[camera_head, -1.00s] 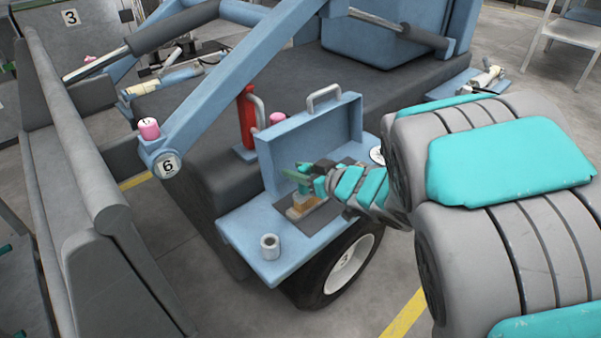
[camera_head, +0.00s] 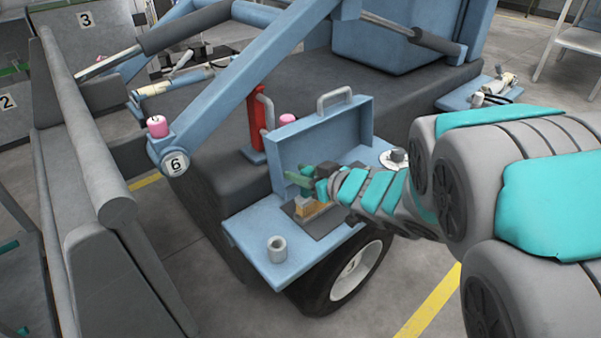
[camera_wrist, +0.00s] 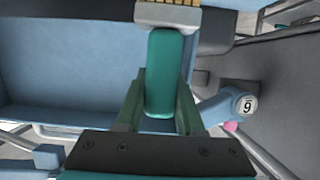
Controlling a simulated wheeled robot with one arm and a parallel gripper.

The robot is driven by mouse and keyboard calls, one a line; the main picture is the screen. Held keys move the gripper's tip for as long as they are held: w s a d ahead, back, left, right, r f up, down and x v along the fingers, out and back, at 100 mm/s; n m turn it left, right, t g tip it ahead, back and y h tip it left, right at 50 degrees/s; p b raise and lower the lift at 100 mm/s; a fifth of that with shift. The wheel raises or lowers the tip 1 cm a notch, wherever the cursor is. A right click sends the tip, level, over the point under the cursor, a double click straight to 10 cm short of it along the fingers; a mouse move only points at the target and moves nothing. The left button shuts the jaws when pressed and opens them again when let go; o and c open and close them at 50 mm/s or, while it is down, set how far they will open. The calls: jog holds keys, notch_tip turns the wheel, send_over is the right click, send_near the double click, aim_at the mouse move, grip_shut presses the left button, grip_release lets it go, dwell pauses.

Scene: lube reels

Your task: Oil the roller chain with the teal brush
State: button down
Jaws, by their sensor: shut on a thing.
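My gripper (camera_head: 304,182) is shut on the handle of the teal brush. In the wrist view the teal brush (camera_wrist: 166,75) lies between the two green fingers (camera_wrist: 160,100), with a pale ferrule and yellow bristles at the top edge. In the head view the tan bristles (camera_head: 309,207) point down at a dark mat (camera_head: 335,222) on the blue side shelf. I cannot tell whether they touch it. I cannot make out a roller chain in either view.
An upright blue panel with a handle (camera_head: 318,135) stands behind the brush. A grey cup (camera_head: 277,249) is at the shelf's front left, and a round white item (camera_head: 394,159) at its right. A blue arm marked 6 (camera_head: 176,165) and a red cylinder (camera_head: 256,120) are nearby.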

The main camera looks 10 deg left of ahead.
notch_tip(320, 180, up, 6)
jog(key=p, duration=0.3)
dwell(0.5)
jog(key=w+d+m+t+h, duration=0.2)
jog(key=w+d, duration=0.5)
jog(key=d, duration=0.6)
jog(key=w+d+m+t+h, duration=0.2)
jog(key=w+d+m+h, duration=0.3)
jog(key=d, duration=0.8)
jog(key=shift+w+d+r+t, duration=0.15)
jog(key=shift+w+d+t, duration=0.2)
jog(key=shift+w, duration=0.6)
jog(key=shift+a, duration=0.1)
